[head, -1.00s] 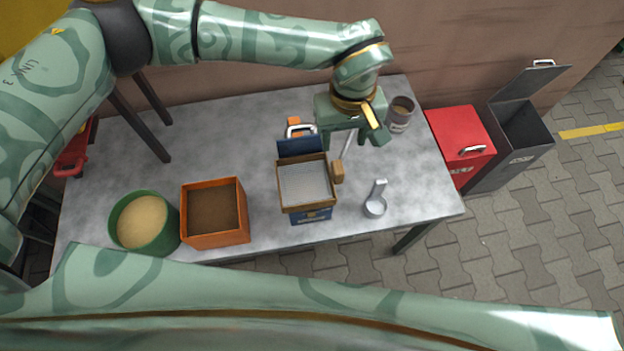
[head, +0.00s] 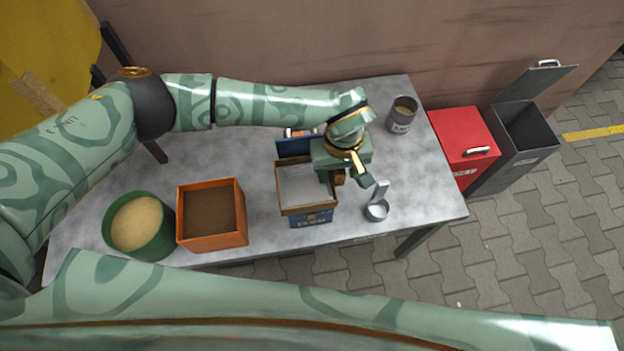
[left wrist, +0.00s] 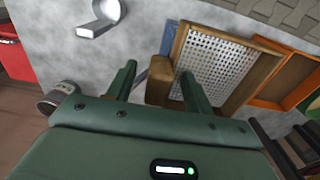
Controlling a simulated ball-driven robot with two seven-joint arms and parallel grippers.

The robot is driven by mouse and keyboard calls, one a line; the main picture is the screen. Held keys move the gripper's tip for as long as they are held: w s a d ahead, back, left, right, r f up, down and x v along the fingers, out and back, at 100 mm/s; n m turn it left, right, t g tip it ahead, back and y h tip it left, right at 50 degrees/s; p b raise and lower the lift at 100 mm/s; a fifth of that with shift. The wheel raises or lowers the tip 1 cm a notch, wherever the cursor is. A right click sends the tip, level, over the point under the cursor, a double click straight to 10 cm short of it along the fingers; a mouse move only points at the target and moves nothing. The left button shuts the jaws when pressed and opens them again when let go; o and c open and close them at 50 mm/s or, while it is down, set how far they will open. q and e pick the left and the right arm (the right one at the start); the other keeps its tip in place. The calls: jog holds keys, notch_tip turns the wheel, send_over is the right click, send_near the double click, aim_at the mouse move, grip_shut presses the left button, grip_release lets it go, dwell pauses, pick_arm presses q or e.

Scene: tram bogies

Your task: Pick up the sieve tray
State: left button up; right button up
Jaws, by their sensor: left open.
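The sieve tray (head: 308,185) is a square wooden frame with a pale perforated mesh. It sits on top of a blue box (head: 311,218) on the table, and a small wooden grip block sticks out of its right side. In the left wrist view the sieve tray (left wrist: 214,60) is right of centre, with its block (left wrist: 159,82) appearing between my fingers. My left gripper (head: 346,179) is open at the tray's right side, over the block, pointing down. I cannot tell whether the fingers touch the block. My right gripper is out of view.
A metal scoop (head: 377,211) lies right of the tray. A grey can (head: 402,115) stands at the back right. An orange box (head: 212,240) and a green tub of sand (head: 152,243) stand left. A red bin (head: 465,150) and an open grey bin (head: 515,150) stand beyond the table (head: 430,185).

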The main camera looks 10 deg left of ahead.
pick_arm(q)
jog(key=c, duration=1.1)
jog(key=shift+r, duration=0.1)
